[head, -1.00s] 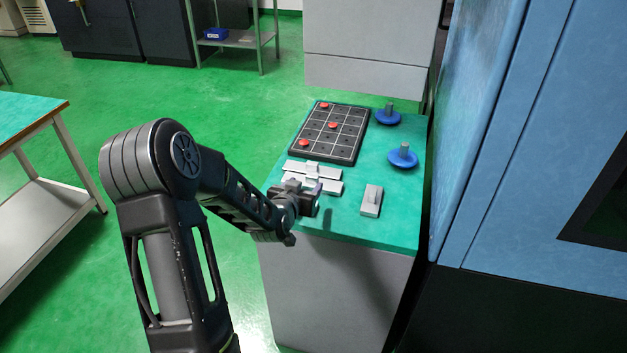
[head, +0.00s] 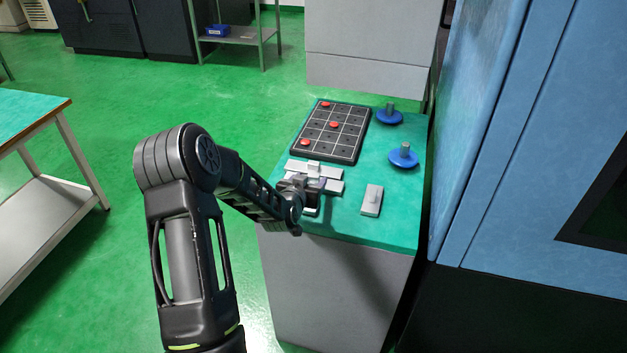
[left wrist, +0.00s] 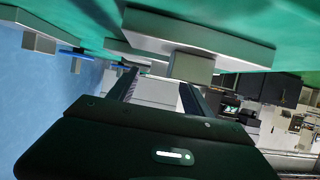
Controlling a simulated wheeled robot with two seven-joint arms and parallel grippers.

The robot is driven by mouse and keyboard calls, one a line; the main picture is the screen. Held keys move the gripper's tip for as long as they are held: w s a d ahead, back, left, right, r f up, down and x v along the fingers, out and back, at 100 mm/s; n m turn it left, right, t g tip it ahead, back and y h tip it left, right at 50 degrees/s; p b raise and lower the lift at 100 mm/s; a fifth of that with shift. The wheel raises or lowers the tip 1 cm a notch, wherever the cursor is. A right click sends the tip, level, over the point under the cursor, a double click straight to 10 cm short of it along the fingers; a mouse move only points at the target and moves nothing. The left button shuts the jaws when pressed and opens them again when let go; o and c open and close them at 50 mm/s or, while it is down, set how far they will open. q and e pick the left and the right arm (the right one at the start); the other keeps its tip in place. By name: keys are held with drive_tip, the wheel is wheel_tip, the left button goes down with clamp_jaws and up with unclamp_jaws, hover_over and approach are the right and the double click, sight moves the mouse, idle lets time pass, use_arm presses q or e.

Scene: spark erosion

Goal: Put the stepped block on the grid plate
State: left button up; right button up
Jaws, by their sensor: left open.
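Several light grey stepped blocks, flat plates with a raised step, lie on the green tabletop. Two long ones, the far block (head: 328,171) and the near block (head: 334,187), lie side by side; a shorter block (head: 372,200) lies to their right. The pictures do not settle which one the task means. My left gripper (head: 313,190) is open over the near block, partly hiding it. In the left wrist view, its open fingers (left wrist: 157,83) point towards a block's step (left wrist: 190,68); contact cannot be told. The dark grid plate (head: 318,133) lies behind the blocks. My right gripper is not visible.
Red discs (head: 334,124) sit on the grid plate. Two blue round bases with grey posts, one nearer (head: 404,158) and one farther (head: 389,117), stand at the right. A blue machine wall (head: 480,130) rises beside the table.

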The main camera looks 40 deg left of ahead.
sight(313, 180)
use_arm(q)
drive_tip(key=shift+x, duration=1.35)
drive_tip(key=shift+s, duration=0.1)
clamp_jaws()
